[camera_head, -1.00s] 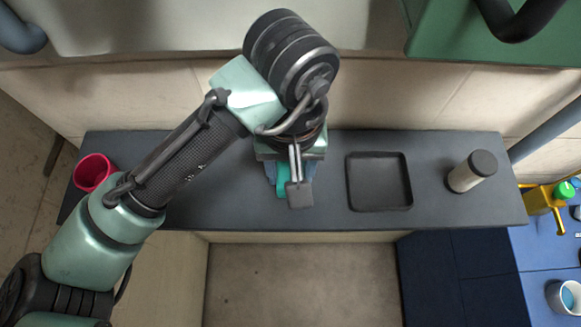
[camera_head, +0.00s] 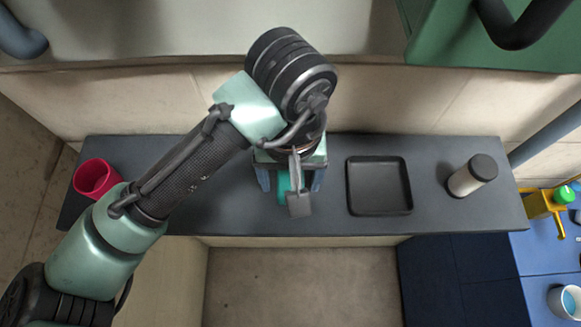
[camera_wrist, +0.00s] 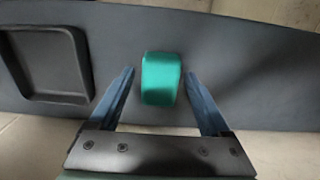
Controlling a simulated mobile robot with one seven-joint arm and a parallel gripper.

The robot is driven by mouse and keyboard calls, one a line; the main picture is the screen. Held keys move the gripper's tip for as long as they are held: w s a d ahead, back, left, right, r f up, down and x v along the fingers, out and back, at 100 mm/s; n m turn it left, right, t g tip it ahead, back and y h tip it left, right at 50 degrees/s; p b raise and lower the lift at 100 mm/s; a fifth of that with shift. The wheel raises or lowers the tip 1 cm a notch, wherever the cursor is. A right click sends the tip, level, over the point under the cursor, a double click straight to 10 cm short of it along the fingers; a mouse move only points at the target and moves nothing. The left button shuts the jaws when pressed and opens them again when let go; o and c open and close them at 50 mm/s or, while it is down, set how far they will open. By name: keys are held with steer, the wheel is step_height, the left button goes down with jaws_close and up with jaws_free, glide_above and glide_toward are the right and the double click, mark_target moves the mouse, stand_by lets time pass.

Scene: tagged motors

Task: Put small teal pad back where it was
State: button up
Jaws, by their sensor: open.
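The small teal pad (camera_wrist: 161,78) lies on the dark grey bench top. In the wrist view it sits between the two blue fingers of my gripper (camera_wrist: 160,88), with a gap on each side. In the head view the pad (camera_head: 283,186) shows only in part, since my wrist and gripper (camera_head: 289,184) cover some of it. My gripper is open, pointing down over the pad, and holds nothing. The frames do not show clearly how high the fingertips are above the bench.
A black square tray (camera_head: 350,187) lies empty right of my gripper. A pale cylinder with a dark lid (camera_head: 467,180) stands further right, and a red cup (camera_head: 95,178) at the bench's left end. The bench (camera_head: 230,210) has bare room left of the pad.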

step_height(320, 180, up, 12)
steer(key=b, duration=0.1)
steer(key=shift+r, duration=0.15)
stand_by(0.7)
